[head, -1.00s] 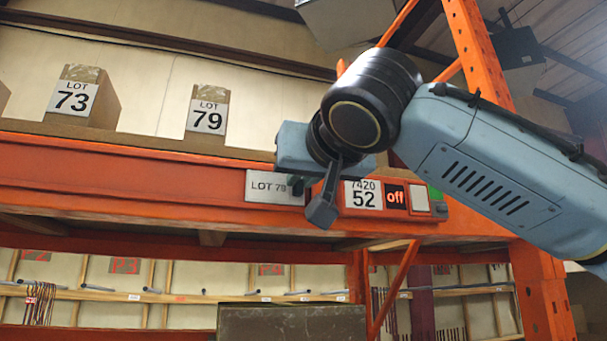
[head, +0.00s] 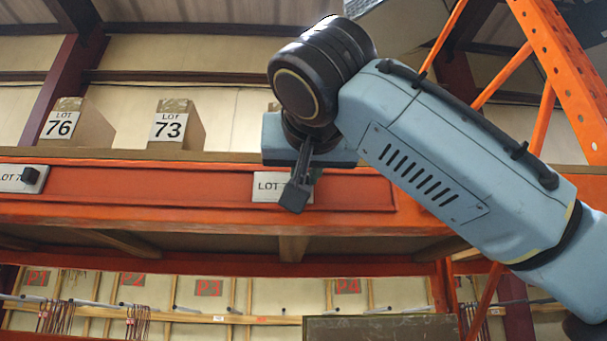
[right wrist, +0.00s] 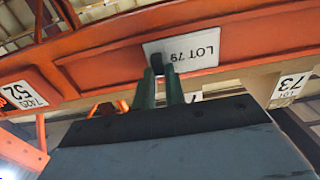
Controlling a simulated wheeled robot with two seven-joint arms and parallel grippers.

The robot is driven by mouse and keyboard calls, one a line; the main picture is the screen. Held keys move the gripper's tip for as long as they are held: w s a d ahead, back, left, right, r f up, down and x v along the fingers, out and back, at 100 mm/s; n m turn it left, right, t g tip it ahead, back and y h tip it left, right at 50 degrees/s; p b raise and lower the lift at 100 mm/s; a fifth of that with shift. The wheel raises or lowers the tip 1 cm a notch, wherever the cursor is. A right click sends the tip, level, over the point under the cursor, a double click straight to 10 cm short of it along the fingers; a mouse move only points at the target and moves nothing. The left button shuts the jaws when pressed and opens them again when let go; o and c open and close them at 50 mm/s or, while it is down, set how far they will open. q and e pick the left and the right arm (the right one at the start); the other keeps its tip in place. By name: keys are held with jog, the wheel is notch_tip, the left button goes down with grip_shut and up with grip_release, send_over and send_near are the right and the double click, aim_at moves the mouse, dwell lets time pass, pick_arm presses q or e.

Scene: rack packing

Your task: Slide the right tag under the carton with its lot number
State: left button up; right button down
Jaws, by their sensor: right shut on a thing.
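The white tag reading LOT 79 (right wrist: 200,50) sits on the orange rail, upside down in the right wrist view. In the head view the same tag (head: 268,185) is partly covered by my gripper. My right gripper (right wrist: 160,75) is shut on the dark knob at the tag's end. It also shows in the head view (head: 297,190). A carton directly above the tag is almost wholly hidden behind my wrist; only a sliver (head: 274,107) shows. Left of it stand the LOT 73 carton (head: 178,124) and LOT 76 carton (head: 84,123). My left gripper is out of view.
Another tag (head: 15,178) with a dark knob sits at the rail's left end. The orange rail (head: 150,190) is bare between the two tags. A label reading 7420 52 (right wrist: 25,95) is at left in the right wrist view.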

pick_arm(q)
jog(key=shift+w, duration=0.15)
pick_arm(e)
jog(key=c, duration=1.4)
grip_release()
jog(key=shift+c, duration=0.2)
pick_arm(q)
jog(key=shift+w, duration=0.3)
pick_arm(e)
jog(key=shift+s, duration=0.1)
